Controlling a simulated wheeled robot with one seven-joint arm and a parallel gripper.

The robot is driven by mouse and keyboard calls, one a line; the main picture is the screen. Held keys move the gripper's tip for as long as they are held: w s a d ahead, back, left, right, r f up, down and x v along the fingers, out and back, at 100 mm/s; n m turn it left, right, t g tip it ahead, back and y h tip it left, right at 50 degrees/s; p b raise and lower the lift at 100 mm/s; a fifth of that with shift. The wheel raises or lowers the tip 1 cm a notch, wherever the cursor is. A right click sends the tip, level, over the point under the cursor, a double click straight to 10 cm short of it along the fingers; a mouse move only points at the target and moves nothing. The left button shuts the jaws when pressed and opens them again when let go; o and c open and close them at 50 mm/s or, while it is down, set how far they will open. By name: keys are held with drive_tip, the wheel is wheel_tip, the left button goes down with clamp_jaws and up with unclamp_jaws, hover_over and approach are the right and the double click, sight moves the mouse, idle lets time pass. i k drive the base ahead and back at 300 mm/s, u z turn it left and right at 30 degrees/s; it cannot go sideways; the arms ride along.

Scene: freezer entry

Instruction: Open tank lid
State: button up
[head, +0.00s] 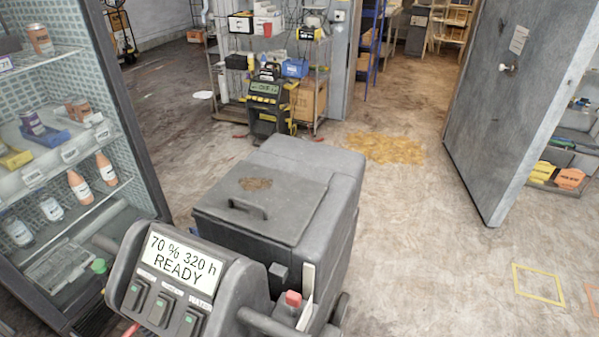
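A dark grey floor machine stands in the lower middle of the head view. Its tank lid (297,194) is a flat square panel on top with a bar handle (247,208) near its front left edge and a brown stain (255,184). The lid lies flat and looks closed. The machine's near end has a control panel (178,275) with a screen reading "70 % 320 h READY", several switches with green marks, and a red button (293,298). My gripper is not in view.
A glass-fronted cabinet (70,170) with bottles stands close on the left. A big grey door (520,100) stands open at right. A yellow and black machine (268,105) and a wire shelf (325,80) are behind. A yellow spill (386,148) lies on the floor; floor right of the machine is clear.

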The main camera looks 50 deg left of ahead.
sight(278, 206)
drive_tip(key=i, duration=2.85)
drive_tip(key=u, duration=4.15)
drive_tip(key=i, duration=1)
